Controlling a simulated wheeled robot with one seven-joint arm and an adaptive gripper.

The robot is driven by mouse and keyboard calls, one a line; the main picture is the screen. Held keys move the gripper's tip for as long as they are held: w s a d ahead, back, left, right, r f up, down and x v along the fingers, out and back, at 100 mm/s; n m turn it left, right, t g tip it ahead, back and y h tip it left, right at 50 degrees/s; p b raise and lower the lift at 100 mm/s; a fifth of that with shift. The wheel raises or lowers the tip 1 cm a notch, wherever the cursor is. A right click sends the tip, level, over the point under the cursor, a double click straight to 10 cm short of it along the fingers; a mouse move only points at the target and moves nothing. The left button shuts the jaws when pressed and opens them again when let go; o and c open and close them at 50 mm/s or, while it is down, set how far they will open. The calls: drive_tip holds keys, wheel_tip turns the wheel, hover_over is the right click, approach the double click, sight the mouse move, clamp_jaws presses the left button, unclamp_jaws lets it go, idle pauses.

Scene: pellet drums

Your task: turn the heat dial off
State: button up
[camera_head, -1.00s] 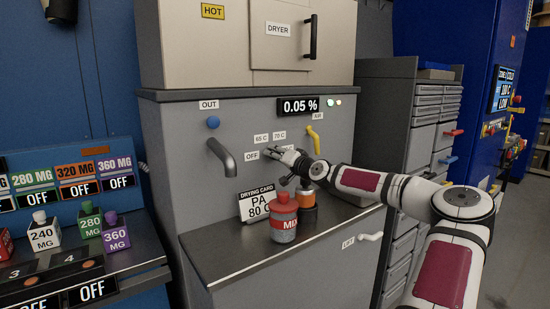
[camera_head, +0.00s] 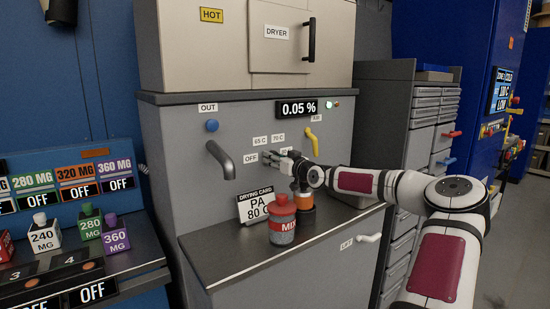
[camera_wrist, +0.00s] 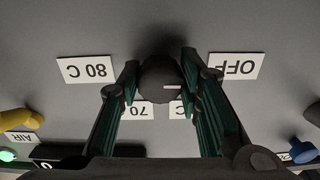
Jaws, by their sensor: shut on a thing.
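The heat dial (camera_wrist: 158,80) is a dark round knob on the grey dryer panel. My gripper (camera_wrist: 160,80) is shut on it, one finger on each side, in the wrist view. That view is upside down. The dial's white pointer line points to the picture's right, towards the side of the OFF label (camera_wrist: 235,66). The 80 C label (camera_wrist: 85,69) is on the other side; the 70 and 65 C labels are partly hidden by the fingers. In the head view my gripper (camera_head: 276,159) covers the dial, beside the OFF label (camera_head: 250,157).
A yellow air handle (camera_head: 312,140) is right of the dial, and a grey outlet pipe (camera_head: 222,160) is to its left. Below, a red-capped MIX bottle (camera_head: 282,222), an orange-and-black item (camera_head: 303,207) and a drying card (camera_head: 255,205) stand on the ledge (camera_head: 225,262).

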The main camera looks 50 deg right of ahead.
drive_tip(key=shift+f+n, duration=0.15)
drive_tip(key=shift+n, duration=0.15)
drive_tip(key=o, duration=1.2)
drive_tip(key=shift+s, duration=0.1)
drive_tip(key=v, duration=1.1)
drive_tip(key=shift+s, duration=0.4)
drive_tip(key=shift+w+a, duration=0.1)
